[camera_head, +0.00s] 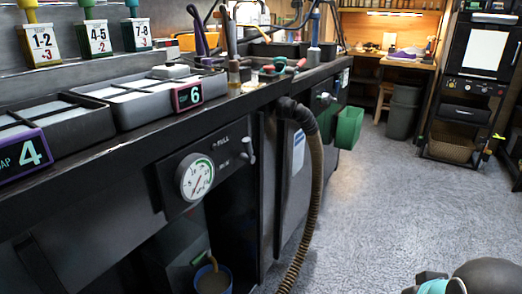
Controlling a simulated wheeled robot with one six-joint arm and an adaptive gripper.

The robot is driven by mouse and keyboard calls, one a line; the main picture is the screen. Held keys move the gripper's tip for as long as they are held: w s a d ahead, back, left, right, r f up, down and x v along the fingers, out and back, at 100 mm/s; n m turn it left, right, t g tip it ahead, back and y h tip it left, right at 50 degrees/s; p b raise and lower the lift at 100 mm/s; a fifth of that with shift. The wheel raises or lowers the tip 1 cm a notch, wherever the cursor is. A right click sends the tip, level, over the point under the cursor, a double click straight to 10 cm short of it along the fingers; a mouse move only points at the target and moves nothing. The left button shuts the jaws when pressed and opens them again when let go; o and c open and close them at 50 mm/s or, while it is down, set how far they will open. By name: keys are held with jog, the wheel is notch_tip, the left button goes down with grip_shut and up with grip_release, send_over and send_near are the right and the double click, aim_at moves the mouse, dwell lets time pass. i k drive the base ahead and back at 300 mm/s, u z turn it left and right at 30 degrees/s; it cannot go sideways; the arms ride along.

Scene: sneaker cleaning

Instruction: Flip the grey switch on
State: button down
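A small light-grey lever or switch (248,148) sticks out of the dark control panel (170,181) on the workbench front. It sits right of the round white gauge (196,178), beside small white lettering that I cannot read surely. A second small grey knob or switch (325,97) is on the bench front further back. I cannot tell which of the two is the named switch, or its on/off position. A rounded dark-grey arm part with a teal band shows at the bottom right, apart from the bench; my gripper's fingers are not in view.
A ribbed hose (312,190) hangs from the bench front to the floor, right of the panel. A green bin (349,127) hangs further back. Trays with a "4" tag (30,153) and a "6" tag (187,96) stand on the bench. The grey floor (410,200) on the right is clear.

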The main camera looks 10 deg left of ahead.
aim_at(249, 158)
jog(key=z, duration=0.5)
jog(key=k, duration=0.9)
jog(key=u, duration=0.6)
